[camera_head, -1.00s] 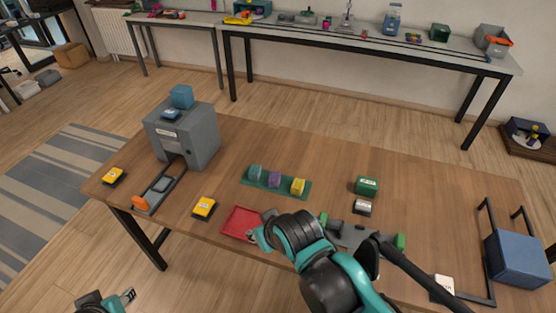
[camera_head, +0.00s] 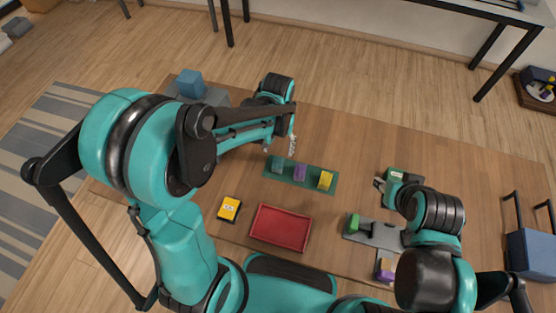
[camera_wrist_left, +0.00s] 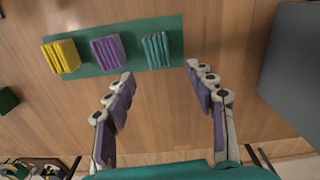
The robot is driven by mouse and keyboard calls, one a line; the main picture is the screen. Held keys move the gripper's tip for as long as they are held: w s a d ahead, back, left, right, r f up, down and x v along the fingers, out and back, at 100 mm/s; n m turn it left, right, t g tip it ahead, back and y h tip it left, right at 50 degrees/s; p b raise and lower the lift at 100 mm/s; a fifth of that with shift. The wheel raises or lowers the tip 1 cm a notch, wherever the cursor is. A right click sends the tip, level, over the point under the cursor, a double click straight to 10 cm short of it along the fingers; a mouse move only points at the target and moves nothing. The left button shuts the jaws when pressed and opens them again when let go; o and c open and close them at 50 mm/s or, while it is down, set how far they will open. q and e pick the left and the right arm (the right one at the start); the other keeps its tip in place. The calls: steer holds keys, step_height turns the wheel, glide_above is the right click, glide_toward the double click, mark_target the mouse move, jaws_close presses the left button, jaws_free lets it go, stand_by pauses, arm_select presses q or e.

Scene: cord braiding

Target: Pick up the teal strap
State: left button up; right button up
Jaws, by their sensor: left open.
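The teal strap (camera_head: 277,164) is a small folded bundle at the left end of a green mat (camera_head: 288,179), beside a purple strap (camera_head: 299,172) and a yellow strap (camera_head: 325,180). In the left wrist view the teal strap (camera_wrist_left: 156,50) lies just beyond my left gripper (camera_wrist_left: 160,73), whose fingers are open and empty. In the head view my left gripper (camera_head: 292,145) is just behind the teal strap, apart from it. My right gripper (camera_head: 382,183) is beside a green box (camera_head: 399,174); its jaws are too small and partly hidden to judge.
An empty red tray (camera_head: 281,228) and a yellow box (camera_head: 229,208) are in front of the mat. A grey fixture (camera_head: 374,233) with a green clamp (camera_head: 353,221) stands to the right. A blue bin (camera_head: 530,252) is at far right. My left arm covers much of the table's left side.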

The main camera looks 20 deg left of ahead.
mark_target(278, 162)
arm_select(q)
steer(key=f, duration=0.1)
steer(key=f+b, duration=0.1)
steer(key=shift+s+d+f, duration=0.15)
steer(key=shift+s+f, duration=0.05)
steer(key=shift+f, duration=0.2)
steer(key=f+b, duration=0.1)
steer(key=f, duration=0.2)
steer(key=f+b, duration=0.1)
steer(key=shift+s+f+b, duration=0.2)
steer(key=shift+s+b, duration=0.1)
steer(key=shift+s, duration=0.05)
steer(key=shift+f, duration=0.35)
steer(key=shift+r, duration=0.1)
steer(key=shift+c, duration=1.2)
steer(key=c, duration=1)
